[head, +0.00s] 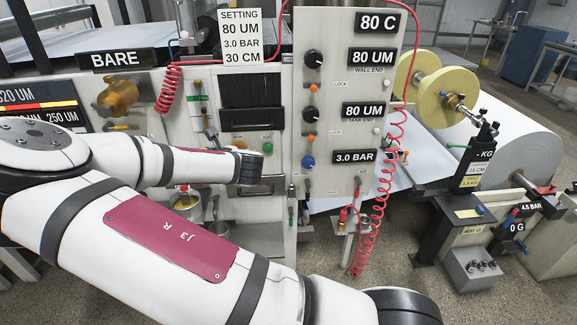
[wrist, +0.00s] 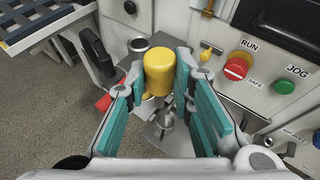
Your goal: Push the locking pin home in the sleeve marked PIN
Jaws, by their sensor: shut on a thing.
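In the wrist view my gripper (wrist: 160,80) has its teal-padded fingers closed around a yellow, round-topped cylinder (wrist: 159,65). I cannot tell from the frames whether this is the locking pin's head. Below it, between the fingers, shows a small metal cup (wrist: 166,121). No sleeve with a readable PIN mark shows in either view; it may be hidden by my fingers or arm. In the head view my arm crosses the left half and my gripper cannot be made out.
A red button (wrist: 236,67) marked SAFE and a green JOG button (wrist: 284,87) are on the panel right of my gripper. A black handle (wrist: 97,52) stands to its left. In the head view a coiled red hose (head: 372,230) hangs right of the control panel (head: 335,60).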

